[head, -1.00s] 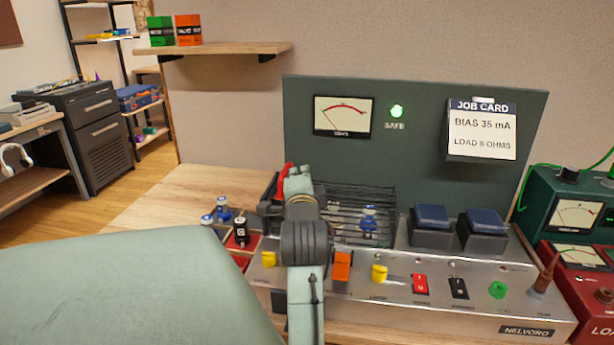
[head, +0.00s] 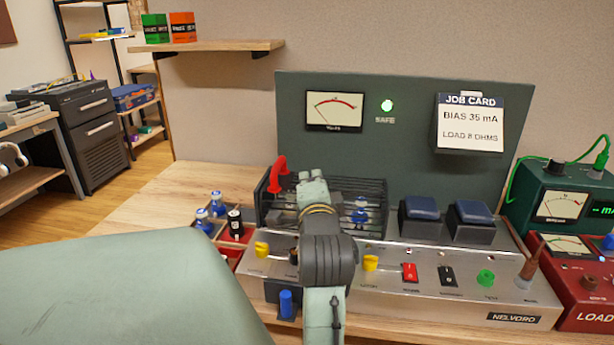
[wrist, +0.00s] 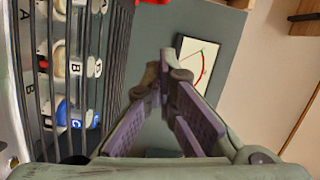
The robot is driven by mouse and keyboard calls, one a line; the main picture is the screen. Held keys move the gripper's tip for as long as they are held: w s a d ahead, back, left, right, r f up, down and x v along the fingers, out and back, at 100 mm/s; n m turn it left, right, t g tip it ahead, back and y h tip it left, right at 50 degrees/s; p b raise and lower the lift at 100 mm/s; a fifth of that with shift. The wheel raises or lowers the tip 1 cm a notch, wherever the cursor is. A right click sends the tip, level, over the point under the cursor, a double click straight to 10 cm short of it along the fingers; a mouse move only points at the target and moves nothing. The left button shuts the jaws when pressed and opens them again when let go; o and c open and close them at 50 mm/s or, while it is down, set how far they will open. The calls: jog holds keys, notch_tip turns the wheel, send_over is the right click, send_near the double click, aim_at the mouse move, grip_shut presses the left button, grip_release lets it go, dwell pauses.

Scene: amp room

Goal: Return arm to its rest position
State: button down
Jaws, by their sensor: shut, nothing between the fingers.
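My arm reaches up over the front of the amplifier chassis (head: 470,300) in the head view. My gripper (wrist: 166,72) has its purple-padded fingers together in the wrist view, with nothing between them. In the head view my wrist hides most of the fingers. The gripper is in front of the black wire cage (head: 378,190), and I cannot tell the gap between them. The cage's red handle (head: 278,172) stands just left of the gripper. Behind the bars in the wrist view are white-capped parts (wrist: 82,66) and a blue-capped part (wrist: 78,116).
The green back panel (head: 325,85) carries a meter (head: 334,111), a lit SAFE lamp (head: 387,106) and a job card (head: 470,122). Green and red instruments (head: 590,250) stand at right. Bare bench (head: 150,205) lies left.

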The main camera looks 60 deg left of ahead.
jog(key=shift+v, duration=1.6)
